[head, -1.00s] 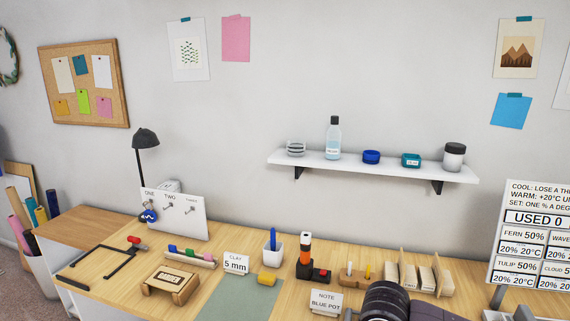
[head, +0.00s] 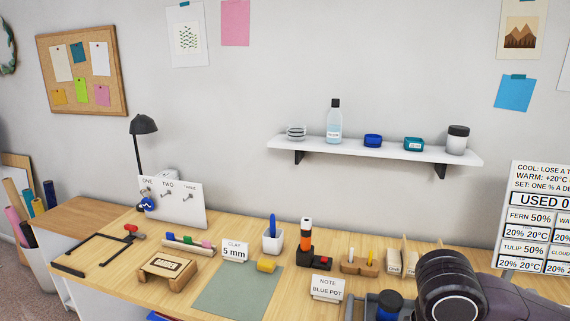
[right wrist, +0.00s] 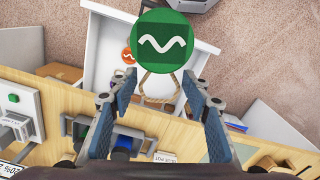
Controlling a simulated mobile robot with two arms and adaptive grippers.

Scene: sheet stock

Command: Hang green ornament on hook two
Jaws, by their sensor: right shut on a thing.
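The green ornament (right wrist: 164,44) is a round disc with a white wavy line and a tan cord loop. It shows in the right wrist view at the tips of my right gripper (right wrist: 160,78), which is shut on it. In the head view my right arm fills the bottom right corner; its fingertips and the green ornament are not visible there. The white hook board (head: 188,212) stands at the back left of the bench, labelled ONE, TWO and a third label. Hook two (head: 167,195) is bare. A blue ornament (head: 147,201) hangs at hook one.
A black lamp (head: 143,125) stands behind the board. In the right wrist view an open white drawer (right wrist: 105,72) holds an orange ornament (right wrist: 129,56).

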